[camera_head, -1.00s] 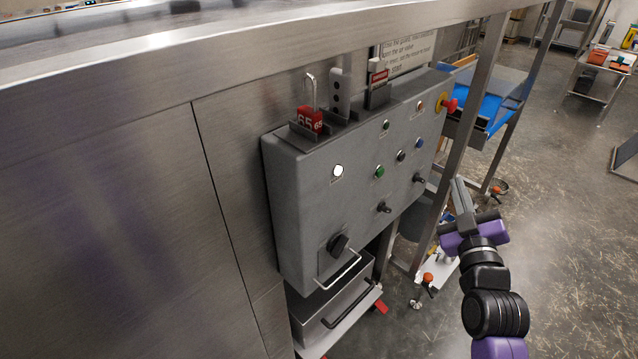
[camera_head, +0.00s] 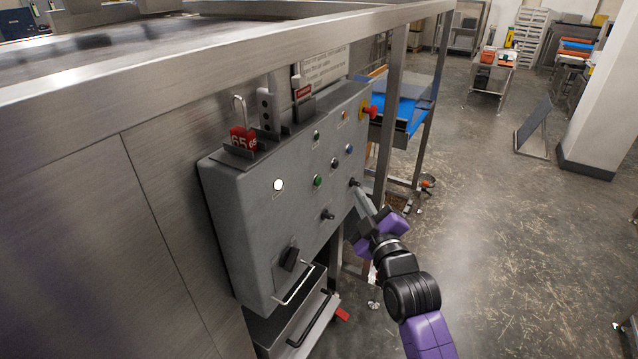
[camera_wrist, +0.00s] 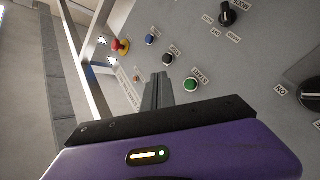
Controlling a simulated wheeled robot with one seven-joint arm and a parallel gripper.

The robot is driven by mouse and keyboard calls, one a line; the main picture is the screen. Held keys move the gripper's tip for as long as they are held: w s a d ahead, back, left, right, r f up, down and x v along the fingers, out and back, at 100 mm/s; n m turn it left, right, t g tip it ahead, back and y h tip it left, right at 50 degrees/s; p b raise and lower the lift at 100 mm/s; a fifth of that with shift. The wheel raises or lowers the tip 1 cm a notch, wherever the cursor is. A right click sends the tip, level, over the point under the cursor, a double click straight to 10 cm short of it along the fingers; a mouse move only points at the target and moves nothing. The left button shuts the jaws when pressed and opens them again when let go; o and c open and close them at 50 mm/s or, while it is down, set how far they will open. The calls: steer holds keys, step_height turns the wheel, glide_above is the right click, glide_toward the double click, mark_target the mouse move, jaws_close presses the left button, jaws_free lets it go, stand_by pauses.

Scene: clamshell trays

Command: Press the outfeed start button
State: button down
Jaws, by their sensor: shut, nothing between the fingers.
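The grey control panel (camera_head: 240,215) carries a green button (camera_head: 317,180). In the wrist view this green button (camera_wrist: 191,84) has a label that seems to read START. It lies just right of my fingertips there. My gripper (camera_head: 362,198) is shut and empty at the panel's right side, near the right-hand black switch (camera_head: 354,182). In the wrist view my gripper (camera_wrist: 155,78) points toward the panel. I see no clear contact with the green button.
A black button (camera_wrist: 167,59), a blue button (camera_wrist: 149,39) and a red emergency stop (camera_wrist: 120,46) are close by. A steel frame post (camera_head: 387,110) stands right of the panel. Open floor (camera_head: 490,230) lies to the right.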

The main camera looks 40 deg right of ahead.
mark_target(318, 181)
steer(key=w+a+b, duration=0.2)
steer(key=w+b, duration=0.2)
steer(key=w, duration=0.2)
steer(key=shift+w+a, duration=0.2)
steer(key=shift+w, duration=0.15)
stand_by(1.8)
steer(key=shift+w+a, duration=0.15)
steer(key=shift+w, duration=0.25)
steer(key=shift+w+a+b, duration=0.1)
steer(key=shift+w+b, duration=0.3)
stand_by(0.6)
steer(key=shift+s, duration=0.1)
steer(key=shift+s+d+p, duration=0.25)
steer(key=shift+s+p, duration=0.4)
steer(key=shift+s, duration=0.05)
